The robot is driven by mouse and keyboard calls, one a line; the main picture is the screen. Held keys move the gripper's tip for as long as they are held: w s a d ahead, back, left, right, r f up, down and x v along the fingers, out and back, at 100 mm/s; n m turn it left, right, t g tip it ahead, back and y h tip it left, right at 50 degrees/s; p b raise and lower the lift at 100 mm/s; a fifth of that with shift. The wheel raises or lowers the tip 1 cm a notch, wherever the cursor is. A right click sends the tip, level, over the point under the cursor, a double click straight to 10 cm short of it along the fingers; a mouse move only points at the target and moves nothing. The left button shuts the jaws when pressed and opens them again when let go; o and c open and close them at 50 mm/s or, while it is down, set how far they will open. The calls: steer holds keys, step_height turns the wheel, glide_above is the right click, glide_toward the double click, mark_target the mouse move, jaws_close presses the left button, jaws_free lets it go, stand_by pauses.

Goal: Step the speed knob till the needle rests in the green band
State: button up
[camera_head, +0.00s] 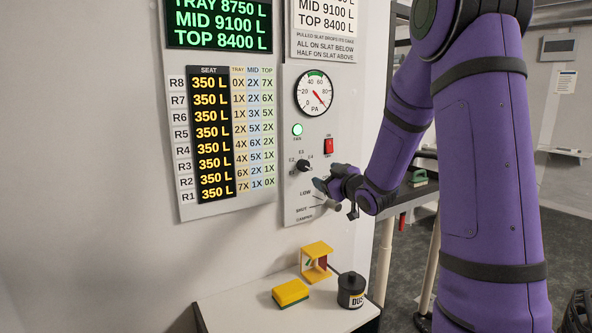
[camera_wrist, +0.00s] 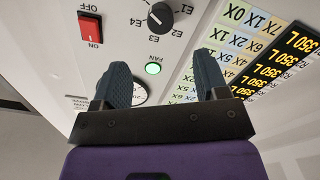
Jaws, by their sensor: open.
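The speed knob (camera_head: 303,166) is a small black dial on the grey panel, ringed by labels such as E2, E3 and E4. It also shows upside down at the top of the wrist view (camera_wrist: 160,17); I cannot tell exactly where it points. The round white gauge (camera_head: 313,92) is above it, with a green band at the top of its scale. Its red needle points to the lower right, outside that band. My gripper (camera_head: 322,185) is just below and right of the knob, apart from it. In the wrist view my gripper (camera_wrist: 163,60) is open and empty, partly covering the gauge.
A green FAN lamp (camera_head: 297,130) is lit beside the red switch (camera_head: 328,146). A damper lever (camera_head: 332,205) is close below my gripper. Below, a white ledge (camera_head: 240,312) holds a yellow-green sponge (camera_head: 290,292), a yellow holder (camera_head: 316,258) and a black canister (camera_head: 351,288).

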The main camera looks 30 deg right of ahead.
mark_target(306, 167)
steer(key=w, duration=1)
steer(key=shift+w+a, duration=0.2)
steer(key=shift+w, duration=0.05)
steer(key=c, duration=0.9)
